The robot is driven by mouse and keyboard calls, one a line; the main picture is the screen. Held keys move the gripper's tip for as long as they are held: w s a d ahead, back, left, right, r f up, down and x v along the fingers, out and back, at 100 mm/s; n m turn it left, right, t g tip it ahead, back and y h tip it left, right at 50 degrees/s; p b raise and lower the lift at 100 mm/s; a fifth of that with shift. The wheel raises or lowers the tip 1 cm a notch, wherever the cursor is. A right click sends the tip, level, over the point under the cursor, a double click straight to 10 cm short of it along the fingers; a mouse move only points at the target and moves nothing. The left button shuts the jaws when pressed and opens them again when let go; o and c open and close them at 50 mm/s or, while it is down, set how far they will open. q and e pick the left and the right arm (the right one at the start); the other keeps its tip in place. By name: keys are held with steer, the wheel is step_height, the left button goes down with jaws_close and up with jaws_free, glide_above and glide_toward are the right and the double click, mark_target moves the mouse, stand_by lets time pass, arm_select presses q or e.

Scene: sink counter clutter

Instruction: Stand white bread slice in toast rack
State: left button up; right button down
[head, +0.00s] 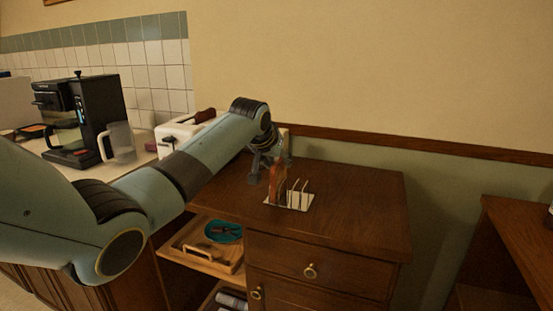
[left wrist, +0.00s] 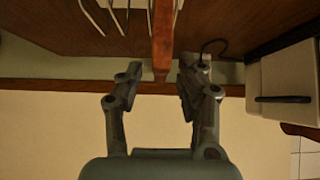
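A bread slice with a brown crust (head: 277,183) stands upright at the left end of the toast rack (head: 299,196), which sits on the wooden cabinet top. In the left wrist view the slice's edge (left wrist: 162,45) shows between wires of the rack (left wrist: 119,14). My left gripper (head: 263,168) is just behind and left of the slice. In the left wrist view its fingers (left wrist: 160,72) are spread on either side of the slice's near end, with gaps visible. The slice's lower edge is hard to make out. My right gripper is not in view.
A white toaster (head: 172,131) with something brown on top stands left, behind my left arm. A black coffee maker (head: 88,115) and a clear jug (head: 121,141) are further left. The right cabinet top (head: 365,205) is clear.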

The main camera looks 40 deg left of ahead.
arm_select(q)
steer(key=v, duration=1.2)
steer(key=s+d+f+m+t+h, duration=0.1)
steer(key=s+d+f+m+t, duration=0.15)
steer(key=d+f, duration=0.5)
steer(key=s+a+f+g, duration=0.1)
steer(key=s+f, duration=0.3)
steer(key=f, duration=0.5)
steer(key=s+f+g, duration=0.1)
steer(key=s+f, duration=0.4)
steer(key=f, duration=0.5)
steer(key=s+a+f+g, duration=0.15)
steer(key=s+f, duration=0.25)
steer(key=f, duration=0.5)
steer(key=s+d+f+g, duration=0.1)
steer(key=s+f+g, duration=0.2)
steer(key=s+f, duration=1)
steer(key=s+d+f+g, duration=0.1)
steer(key=s+f, duration=0.2)
steer(key=s, duration=0.6)
steer(key=s+f+g, duration=0.1)
steer(key=s+f, duration=0.2)
steer(key=s, duration=0.5)
steer(key=s+d+f+g, duration=0.1)
steer(key=s+f, duration=0.2)
steer(key=s, duration=0.6)
steer(key=shift+s+d+g, duration=0.3)
steer(key=shift+s, duration=0.05)
steer(key=shift+m, duration=0.25)
